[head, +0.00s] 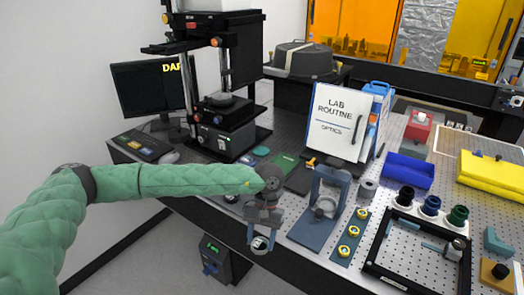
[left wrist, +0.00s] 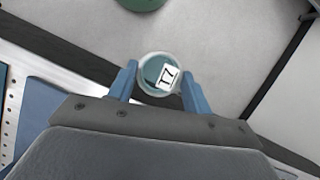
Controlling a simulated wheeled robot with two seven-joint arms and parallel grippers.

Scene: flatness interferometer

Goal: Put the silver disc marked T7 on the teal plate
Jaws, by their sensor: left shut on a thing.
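My left gripper (head: 261,240) is shut on a silver disc (head: 260,244), just off the front edge of the bench. In the left wrist view the disc (left wrist: 153,72) sits between the two blue fingertips (left wrist: 160,88), with a white T7 label facing the camera. I cannot tell for sure which is the teal plate. My right gripper is not in view.
A tall black instrument (head: 225,140) stands behind my forearm. A blue-grey stand (head: 318,232) is right of my gripper, beside a strip with several yellow-ringed pieces (head: 348,235). A white binder (head: 338,122) stands farther back. The bench edge drops to the floor in front.

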